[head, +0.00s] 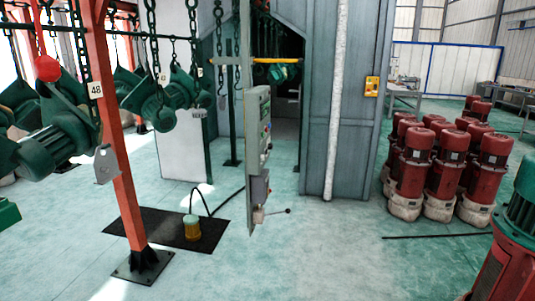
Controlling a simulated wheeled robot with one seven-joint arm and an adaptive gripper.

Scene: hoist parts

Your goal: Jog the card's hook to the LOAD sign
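Several dark green hoist bodies (160,100) hang on chains at the left, some overlapping each other. Chains with small hooks (221,90) hang near the middle. A white plate marked 48 (96,90) is fixed on the orange-red post (117,150). A small grey tag-like plate (104,166) shows beside that post. A grey control cabinet (258,135) with small buttons is seen nearly edge-on at the centre. I cannot make out a sign reading LOAD, a readable card, or which hook the card names. My gripper is not in view.
A yellow lamp-like unit (192,227) stands on a black mat (125,222). Several red motors on pale bases (416,170) crowd the right. A larger red and green machine (505,250) is at the lower right. The floor (330,240) in the middle is clear.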

